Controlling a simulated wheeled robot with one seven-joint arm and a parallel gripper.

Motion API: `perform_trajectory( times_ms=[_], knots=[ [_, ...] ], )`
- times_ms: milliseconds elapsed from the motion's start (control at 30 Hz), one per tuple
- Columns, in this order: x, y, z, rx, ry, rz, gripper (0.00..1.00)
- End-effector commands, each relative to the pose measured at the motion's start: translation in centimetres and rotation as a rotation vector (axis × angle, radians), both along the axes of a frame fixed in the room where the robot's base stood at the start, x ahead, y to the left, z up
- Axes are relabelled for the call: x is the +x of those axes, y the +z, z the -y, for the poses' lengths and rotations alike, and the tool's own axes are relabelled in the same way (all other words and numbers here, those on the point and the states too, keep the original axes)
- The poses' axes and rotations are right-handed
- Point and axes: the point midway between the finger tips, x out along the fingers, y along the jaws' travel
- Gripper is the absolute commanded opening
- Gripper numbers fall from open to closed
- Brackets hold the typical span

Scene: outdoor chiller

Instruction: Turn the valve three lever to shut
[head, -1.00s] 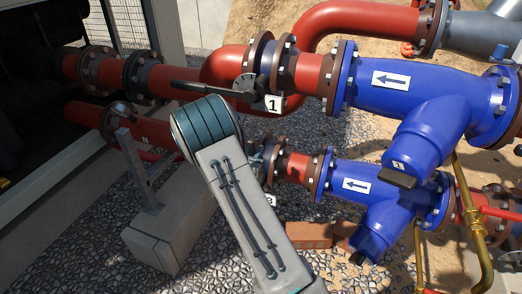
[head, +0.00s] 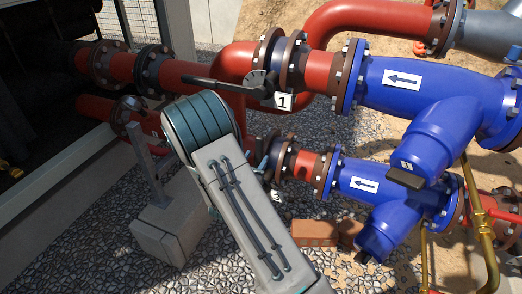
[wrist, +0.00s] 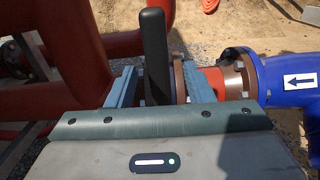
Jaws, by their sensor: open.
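The valve three lever, a thick black handle (wrist: 155,50), stands upright in the wrist view between the two blue-grey fingers of my gripper (wrist: 160,86). The fingers are open, with a gap on each side of the handle. Behind it is a brown flange (wrist: 180,80) on the lower pipe line. In the head view my arm hides this lever and my gripper. Only the valve's small number tag (head: 276,197) and flanges (head: 284,160) show beside my arm; the tag is hard to read.
Above, the valve 1 black lever (head: 225,87) lies along its red pipe, close to my arm, with its tag (head: 284,101). Blue strainer bodies (head: 415,90) stand at right. A concrete block (head: 170,235) is at lower left, bricks (head: 315,233) below the lower line.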

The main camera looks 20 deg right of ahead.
Motion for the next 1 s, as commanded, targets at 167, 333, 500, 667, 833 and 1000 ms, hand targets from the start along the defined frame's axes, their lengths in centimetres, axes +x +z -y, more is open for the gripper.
perform_trajectory(
  times_ms=[167, 333, 500, 667, 833, 1000],
  knots=[
    [-2.8, 0.1, -2.8, -0.001, 0.004, -0.002, 0.47],
    [-4.6, 0.0, -4.3, 0.001, 0.002, -0.001, 0.47],
    [-5.2, 0.0, -4.9, 0.001, 0.000, -0.001, 0.47],
    [-5.3, 0.0, -4.9, 0.000, 0.000, 0.000, 0.47],
    [-5.3, 0.0, -4.9, 0.000, 0.000, 0.000, 0.47],
    [-5.3, 0.3, -4.7, 0.005, -0.008, 0.003, 0.47]
  ],
)
